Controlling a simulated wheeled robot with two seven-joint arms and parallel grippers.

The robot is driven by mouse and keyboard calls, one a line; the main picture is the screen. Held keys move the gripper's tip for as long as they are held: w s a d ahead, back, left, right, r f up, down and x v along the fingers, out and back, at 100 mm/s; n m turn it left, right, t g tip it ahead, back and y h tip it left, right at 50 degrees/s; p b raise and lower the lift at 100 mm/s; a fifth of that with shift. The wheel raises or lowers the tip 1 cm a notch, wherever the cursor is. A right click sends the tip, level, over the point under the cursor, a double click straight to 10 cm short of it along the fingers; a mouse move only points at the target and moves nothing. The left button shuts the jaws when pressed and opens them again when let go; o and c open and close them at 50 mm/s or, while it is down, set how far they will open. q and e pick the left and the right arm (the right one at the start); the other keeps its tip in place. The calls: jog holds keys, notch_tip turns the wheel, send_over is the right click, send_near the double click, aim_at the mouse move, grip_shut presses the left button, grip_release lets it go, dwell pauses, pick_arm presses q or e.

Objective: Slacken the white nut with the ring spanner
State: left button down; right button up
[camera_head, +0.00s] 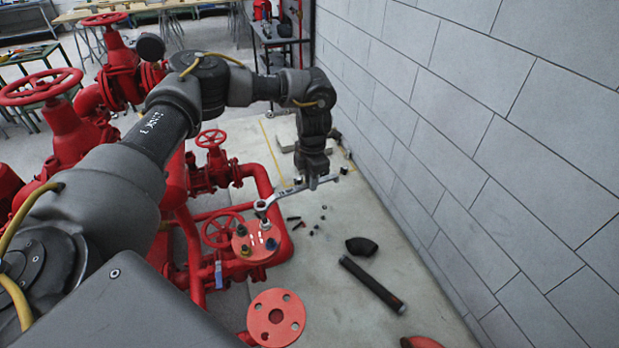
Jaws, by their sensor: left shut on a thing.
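My left gripper (312,184) is shut on the ring spanner (285,193), a silver tool held roughly level. One spanner end points left toward the red flange (256,254); the other points right toward the wall. The flange carries several coloured nuts. The white nut (265,225) is at its far edge, just below the spanner's left end in the picture. The spanner end looks apart from the nut, but I cannot be sure of the gap. A blue nut (271,243) is nearer. My right gripper is not in view.
Red pipes and valves with handwheels (211,138) fill the left and middle. A loose red flange (276,317), a black pipe (372,284), a black elbow (361,246) and small dark parts lie on the floor. A grey block wall (480,130) bounds the right.

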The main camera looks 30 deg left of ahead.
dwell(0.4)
pick_arm(q)
jog(key=shift+d+f+b, duration=0.1)
jog(key=shift+f+b, duration=0.95)
jog(key=shift+f, duration=0.5)
jog(key=shift+f+b, duration=0.55)
jog(key=shift+f, duration=0.4)
jog(key=shift+w, duration=0.1)
jog(key=shift+f+b, duration=0.45)
jog(key=shift+f, duration=0.2)
jog(key=shift+f+b, duration=0.5)
jog(key=shift+f, duration=0.25)
